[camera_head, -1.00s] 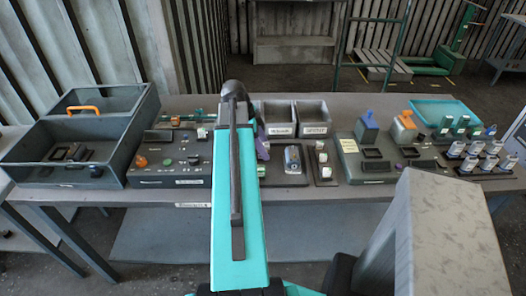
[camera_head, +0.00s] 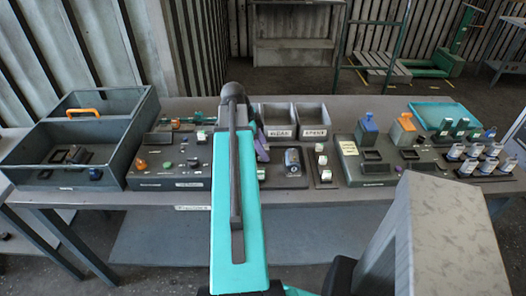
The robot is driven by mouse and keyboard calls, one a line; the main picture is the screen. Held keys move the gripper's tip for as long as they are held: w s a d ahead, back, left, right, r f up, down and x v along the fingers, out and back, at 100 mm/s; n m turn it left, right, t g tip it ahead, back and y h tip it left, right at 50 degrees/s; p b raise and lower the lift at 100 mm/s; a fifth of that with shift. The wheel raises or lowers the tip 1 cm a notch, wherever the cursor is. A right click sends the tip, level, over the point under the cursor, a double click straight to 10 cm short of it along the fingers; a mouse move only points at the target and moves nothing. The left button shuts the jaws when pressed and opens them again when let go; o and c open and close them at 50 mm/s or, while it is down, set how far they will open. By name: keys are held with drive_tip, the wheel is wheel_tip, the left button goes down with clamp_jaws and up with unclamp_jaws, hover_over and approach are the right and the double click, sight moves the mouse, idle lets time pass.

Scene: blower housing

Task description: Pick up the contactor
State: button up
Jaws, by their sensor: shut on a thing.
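My arm runs up the middle of the head view and hides most of my gripper. A narrow purplish piece that looks like part of my gripper (camera_head: 261,145) shows just right of the arm, low over the bench. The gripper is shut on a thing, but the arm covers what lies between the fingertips. I cannot clearly make out the contactor. A small white-and-green part (camera_head: 261,173) shows at the arm's right edge; I cannot tell whether the gripper touches it.
A grey divided box (camera_head: 128,148) stands at the left of the bench (camera_head: 330,200). A control panel (camera_head: 160,183) is beside it. Two labelled bins (camera_head: 281,131) stand at the back. A metallic cylinder (camera_head: 293,161), small white blocks (camera_head: 321,160) and racked vials (camera_head: 472,165) are to the right.

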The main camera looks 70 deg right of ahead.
drive_tip(key=shift+r, duration=0.15)
wheel_tip(320, 180, up, 8)
drive_tip(key=shift+d+r+b, duration=0.1)
drive_tip(key=shift+r+b, duration=0.05)
drive_tip(key=shift+b, duration=0.9)
drive_tip(key=shift+r, duration=0.65)
drive_tip(key=shift+r, duration=0.15)
